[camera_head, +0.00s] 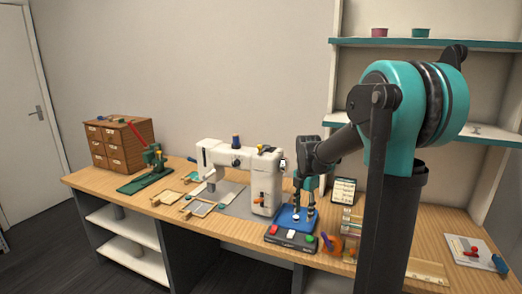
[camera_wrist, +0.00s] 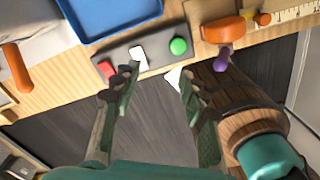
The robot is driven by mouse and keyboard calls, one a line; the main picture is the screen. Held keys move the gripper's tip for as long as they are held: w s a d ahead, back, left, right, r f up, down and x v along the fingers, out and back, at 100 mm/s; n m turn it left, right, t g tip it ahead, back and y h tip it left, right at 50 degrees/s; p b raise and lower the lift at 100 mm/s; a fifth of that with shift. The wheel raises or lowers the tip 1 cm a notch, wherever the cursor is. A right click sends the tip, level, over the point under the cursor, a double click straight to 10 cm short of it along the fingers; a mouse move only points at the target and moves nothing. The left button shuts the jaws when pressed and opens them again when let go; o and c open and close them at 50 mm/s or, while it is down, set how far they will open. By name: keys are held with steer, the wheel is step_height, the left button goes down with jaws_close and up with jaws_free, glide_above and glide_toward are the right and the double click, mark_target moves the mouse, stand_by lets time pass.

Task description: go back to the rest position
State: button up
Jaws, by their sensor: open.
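My gripper (camera_head: 304,210) is open and points down over the blue tray (camera_head: 288,219) at the front of the workbench. In the wrist view its two fingers (camera_wrist: 156,82) stand apart with nothing between them. There the fingertips overlap the grey button box (camera_wrist: 122,58) with a red, a white and a green button. The blue tray also shows at the top left of the wrist view (camera_wrist: 75,28). I cannot tell the height of the fingertips above the bench.
A white sewing machine (camera_head: 233,170) stands left of my gripper. A wooden drawer cabinet (camera_head: 117,145) is at the far left. Teal shelves (camera_head: 430,43) hang at right.

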steer(key=s+d+f+m+t, duration=0.1)
steer(key=s+f+m, duration=0.3)
steer(key=s+m, duration=0.6)
steer(key=s+d+f+m+t, duration=0.2)
steer(key=s+f+m, duration=0.3)
steer(key=s+m, duration=0.6)
steer(key=m+t, duration=0.1)
steer(key=m, duration=0.2)
steer(key=shift+d+f+m, duration=0.15)
steer(key=shift+d+m, duration=0.15)
